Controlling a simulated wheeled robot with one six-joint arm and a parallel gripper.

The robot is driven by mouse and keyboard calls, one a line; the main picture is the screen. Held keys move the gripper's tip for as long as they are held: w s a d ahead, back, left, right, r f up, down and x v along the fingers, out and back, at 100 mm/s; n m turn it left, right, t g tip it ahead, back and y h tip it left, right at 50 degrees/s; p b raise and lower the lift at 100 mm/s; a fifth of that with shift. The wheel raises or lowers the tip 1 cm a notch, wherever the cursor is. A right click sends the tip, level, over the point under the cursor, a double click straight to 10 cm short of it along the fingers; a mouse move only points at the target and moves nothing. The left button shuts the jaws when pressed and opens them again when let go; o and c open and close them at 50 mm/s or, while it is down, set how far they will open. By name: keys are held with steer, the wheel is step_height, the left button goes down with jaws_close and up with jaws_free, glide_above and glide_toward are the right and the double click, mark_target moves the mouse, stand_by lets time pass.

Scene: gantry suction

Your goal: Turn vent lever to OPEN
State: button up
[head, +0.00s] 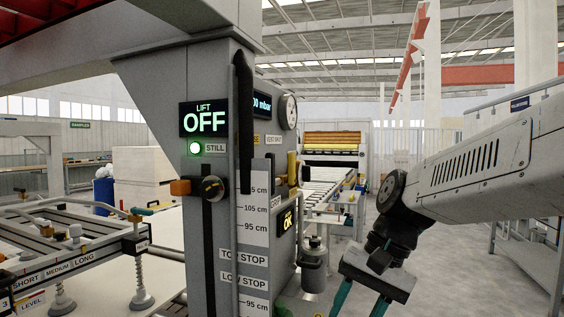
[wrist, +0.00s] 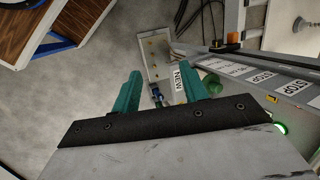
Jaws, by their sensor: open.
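The grey gantry column (head: 205,230) fills the middle of the head view. A small label that seems to read VENT (head: 273,139) is on its right-hand face. A yellow-orange handle (head: 292,166) sticks out below and right of that label; I cannot tell for sure that it is the vent lever or how it is set. My gripper (head: 360,303) is at the lower right, apart from the column, pointing down. Its green fingers (wrist: 170,90) are spread in the wrist view, with nothing held between them.
A display on the column reads LIFT OFF (head: 204,119) above a green STILL lamp (head: 195,148). A suction frame (head: 75,240) is at left. A roller conveyor (head: 325,185) runs behind.

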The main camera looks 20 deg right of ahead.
steer(key=w+d+r+m+t+y, duration=0.1)
steer(key=w+r+m+t+y, duration=0.3)
steer(key=w, duration=0.6)
steer(key=w+r+m+y, duration=0.2)
steer(key=w+r+m, duration=0.3)
steer(key=w, duration=0.5)
steer(key=m+t+y, duration=0.4)
steer(key=m+t, duration=0.2)
steer(key=m, duration=0.4)
glide_toward(292, 169)
steer(key=w+a+r, duration=0.2)
steer(key=w+a, duration=0.1)
steer(key=w, duration=0.1)
steer(key=shift+x, duration=3.75)
